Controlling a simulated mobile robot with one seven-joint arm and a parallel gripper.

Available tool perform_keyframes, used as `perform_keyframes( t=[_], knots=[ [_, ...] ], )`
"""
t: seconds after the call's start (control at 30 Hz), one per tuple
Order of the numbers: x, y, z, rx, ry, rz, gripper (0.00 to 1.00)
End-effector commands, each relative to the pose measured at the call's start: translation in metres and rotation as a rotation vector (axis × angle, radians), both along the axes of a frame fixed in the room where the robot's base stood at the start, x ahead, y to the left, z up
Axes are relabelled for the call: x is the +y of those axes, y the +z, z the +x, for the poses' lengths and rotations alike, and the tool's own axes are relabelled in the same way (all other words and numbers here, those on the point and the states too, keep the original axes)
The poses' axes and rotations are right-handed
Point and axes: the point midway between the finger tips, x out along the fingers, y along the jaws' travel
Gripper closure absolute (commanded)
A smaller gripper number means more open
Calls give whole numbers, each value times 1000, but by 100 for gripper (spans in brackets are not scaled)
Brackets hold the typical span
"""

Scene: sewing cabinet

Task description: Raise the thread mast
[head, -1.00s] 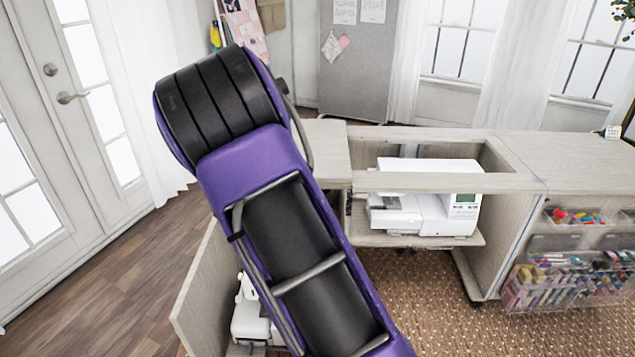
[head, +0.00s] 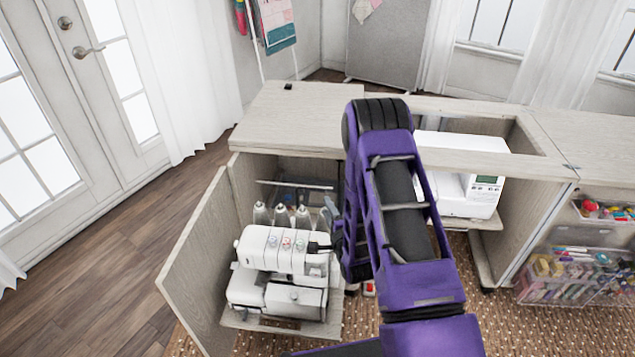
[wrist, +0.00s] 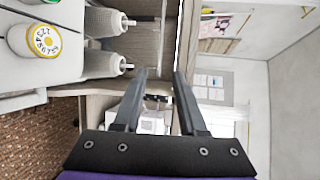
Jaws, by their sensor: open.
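A white serger (head: 285,250) stands on a low shelf inside the open left cabinet bay, with several grey thread cones (head: 282,215) behind it. In the wrist view, which is turned sideways, the bar (wrist: 163,22) runs upright beyond the fingertips, beside two cones (wrist: 104,65). My gripper (wrist: 160,73) is open, with nothing between its fingers. In the head view, my gripper (head: 318,247) is at the serger's right side, partly hidden by my arm. The mast's post is not clear.
The cabinet top (head: 285,115) overhangs the bay. An open door panel (head: 195,265) stands left of the serger. A white sewing machine (head: 465,175) sits in the right opening, partly behind my arm. Clear organizers (head: 570,275) hang at right. The wood floor at left is free.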

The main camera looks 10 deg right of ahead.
Motion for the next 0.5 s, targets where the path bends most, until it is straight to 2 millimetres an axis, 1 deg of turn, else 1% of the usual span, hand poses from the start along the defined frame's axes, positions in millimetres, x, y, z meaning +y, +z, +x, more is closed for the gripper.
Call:
perform_keyframes(
  t=[0.5],
  knots=[
    [10, -21, 108, -3, 2, -6, 59]
  ],
)
